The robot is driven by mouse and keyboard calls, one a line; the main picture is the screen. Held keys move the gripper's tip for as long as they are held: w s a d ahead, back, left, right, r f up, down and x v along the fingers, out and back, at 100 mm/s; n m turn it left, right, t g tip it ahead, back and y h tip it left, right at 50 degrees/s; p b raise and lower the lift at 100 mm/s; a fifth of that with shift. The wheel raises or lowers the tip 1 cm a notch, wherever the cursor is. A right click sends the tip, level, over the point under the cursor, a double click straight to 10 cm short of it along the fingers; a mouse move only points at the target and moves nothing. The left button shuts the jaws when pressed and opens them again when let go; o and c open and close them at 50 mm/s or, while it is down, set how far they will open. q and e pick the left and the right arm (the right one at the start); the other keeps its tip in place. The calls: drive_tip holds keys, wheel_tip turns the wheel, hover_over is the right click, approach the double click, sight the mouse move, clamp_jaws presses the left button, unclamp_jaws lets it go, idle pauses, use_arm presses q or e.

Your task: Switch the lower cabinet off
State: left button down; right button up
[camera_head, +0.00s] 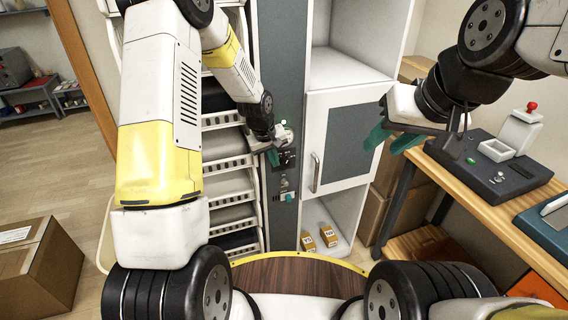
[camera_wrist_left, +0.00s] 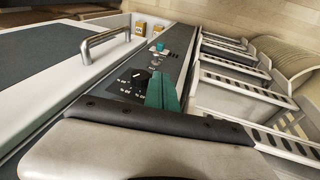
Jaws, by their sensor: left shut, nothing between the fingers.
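A dark grey vertical control panel (camera_head: 282,60) runs between the white drawer rack and the white cabinet (camera_head: 340,100). A black dial (camera_wrist_left: 140,75) with white markings sits on it; its plate also shows in the head view (camera_head: 287,158). Lower on the panel is a second control group with a teal switch (camera_head: 289,197), which also shows in the left wrist view (camera_wrist_left: 160,45). My left gripper (camera_head: 273,157) is shut and empty at the panel, its teal fingers (camera_wrist_left: 163,93) beside the dial; contact cannot be told. My right gripper (camera_head: 392,139) is open and empty, before the cabinet's right side.
The grey cabinet door (camera_head: 345,140) is closed, with a metal handle (camera_head: 315,172). Two small boxes (camera_head: 328,236) stand in the bottom compartment. A wooden bench (camera_head: 480,210) with a dark device (camera_head: 490,165) is at right. A cardboard box (camera_head: 40,265) is at left.

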sight(285, 183)
use_arm(q)
drive_tip(key=shift+w+f, duration=0.1)
drive_tip(key=shift+f, duration=0.25)
drive_tip(key=x, duration=1)
drive_tip(key=shift+d, duration=0.1)
drive_tip(key=shift+s+d+f+t+y, duration=0.2)
drive_tip(key=shift+s+f+t+y, duration=0.25)
drive_tip(key=shift+t, duration=0.45)
idle(0.3)
drive_tip(key=shift+s+d+f+t, duration=0.2)
drive_tip(key=shift+s+f+t, duration=0.3)
drive_tip(key=shift+s+f, duration=0.1)
drive_tip(key=shift+r, duration=0.1)
